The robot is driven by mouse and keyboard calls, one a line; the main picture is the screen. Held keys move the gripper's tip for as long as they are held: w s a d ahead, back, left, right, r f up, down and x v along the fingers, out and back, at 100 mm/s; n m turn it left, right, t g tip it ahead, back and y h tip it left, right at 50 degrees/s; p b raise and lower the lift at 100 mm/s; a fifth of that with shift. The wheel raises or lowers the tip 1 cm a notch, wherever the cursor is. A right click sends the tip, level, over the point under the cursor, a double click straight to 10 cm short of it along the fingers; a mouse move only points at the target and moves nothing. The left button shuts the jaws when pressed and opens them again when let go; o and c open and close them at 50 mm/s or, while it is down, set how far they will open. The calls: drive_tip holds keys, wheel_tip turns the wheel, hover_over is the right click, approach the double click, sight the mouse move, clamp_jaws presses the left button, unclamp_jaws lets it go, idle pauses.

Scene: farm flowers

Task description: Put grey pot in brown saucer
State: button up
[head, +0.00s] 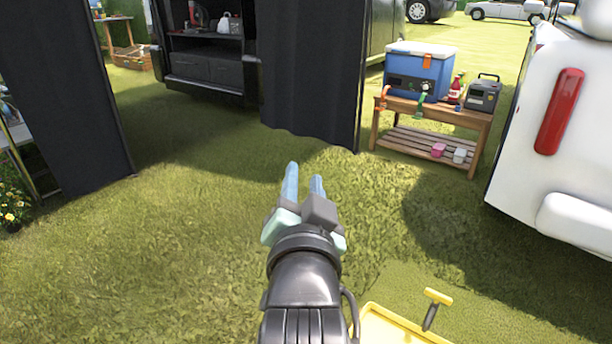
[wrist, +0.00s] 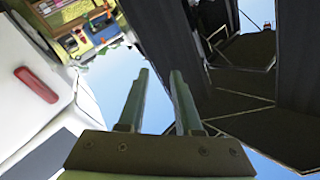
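My gripper (head: 304,174) is raised above the grass in the middle of the head view. Its two pale blue fingers stand apart with nothing between them. In the wrist view, the gripper (wrist: 160,76) also shows open and empty, with sky and a dark panel beyond it. I cannot make out a grey pot or a brown saucer in either view. A small pink item (head: 438,149) and a small whitish item (head: 459,155) sit on the lower shelf of the wooden bench, too small to identify surely.
The wooden bench (head: 432,114) carries a blue cooler (head: 418,72), a red bottle (head: 456,88) and a dark box (head: 483,94). A white vehicle (head: 545,190) stands right. Dark curtains (head: 310,70) hang behind. A yellow tray (head: 375,325) is bottom right. Open grass lies between.

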drive_tip(key=s+r+n+t, duration=0.3)
drive_tip(key=s+r, duration=0.5)
drive_tip(key=r, duration=0.5)
drive_tip(key=s+r+n+t, duration=0.3)
drive_tip(key=s+r+t, duration=0.3)
drive_tip(key=r, duration=0.7)
drive_tip(key=shift+s+d+r, duration=0.15)
drive_tip(key=shift+s+r, duration=0.1)
drive_tip(key=shift+s, duration=0.85)
